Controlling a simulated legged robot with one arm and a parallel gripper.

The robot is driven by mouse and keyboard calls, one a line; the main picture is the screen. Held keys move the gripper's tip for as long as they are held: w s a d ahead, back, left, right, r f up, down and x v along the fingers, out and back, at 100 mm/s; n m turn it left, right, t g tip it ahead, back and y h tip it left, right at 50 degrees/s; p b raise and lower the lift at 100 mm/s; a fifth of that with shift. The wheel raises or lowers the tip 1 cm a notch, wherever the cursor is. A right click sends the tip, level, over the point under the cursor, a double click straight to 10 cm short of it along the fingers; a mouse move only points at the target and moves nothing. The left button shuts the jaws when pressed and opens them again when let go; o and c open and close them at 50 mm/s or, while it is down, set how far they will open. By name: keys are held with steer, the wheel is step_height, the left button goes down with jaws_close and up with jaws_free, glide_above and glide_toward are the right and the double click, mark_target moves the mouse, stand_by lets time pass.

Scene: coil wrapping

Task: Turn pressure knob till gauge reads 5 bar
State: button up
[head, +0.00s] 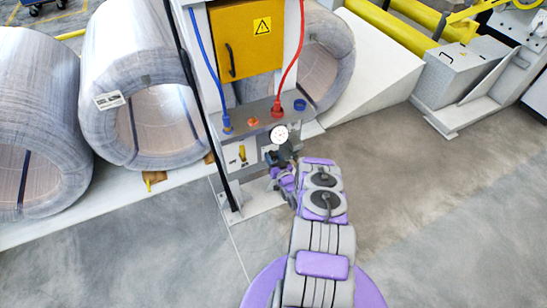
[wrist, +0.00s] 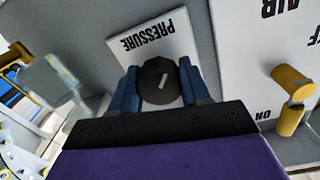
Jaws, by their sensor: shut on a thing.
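The dark round pressure knob (wrist: 158,84) has a pale pointer mark, seen slanted in the wrist view. It sits on a white plate lettered PRESSURE (wrist: 155,40), which appears upside down. My gripper (wrist: 158,68) is shut on the knob, one blue finger on each side. In the head view my gripper (head: 281,157) is at the front of the control panel, just below the round white pressure gauge (head: 279,134). The gauge's needle is too small to read there. The knob is hidden behind my gripper in the head view.
A yellow air valve handle (wrist: 291,98) stands beside the knob; it also shows in the head view (head: 242,154). Red (head: 296,60) and blue (head: 204,60) hoses run down to the panel. Large wrapped coils (head: 135,90) stand left. The floor (head: 430,210) on the right is clear.

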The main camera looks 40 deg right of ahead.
steer(key=shift+d+m, duration=0.1)
steer(key=shift+m, duration=0.5)
steer(key=o, duration=1)
steer(key=shift+o, duration=0.2)
steer(key=shift+s, duration=0.1)
steer(key=v, duration=1.7)
steer(key=shift+p, duration=0.4)
steer(key=shift+s+f, duration=0.15)
steer(key=shift+s, duration=0.05)
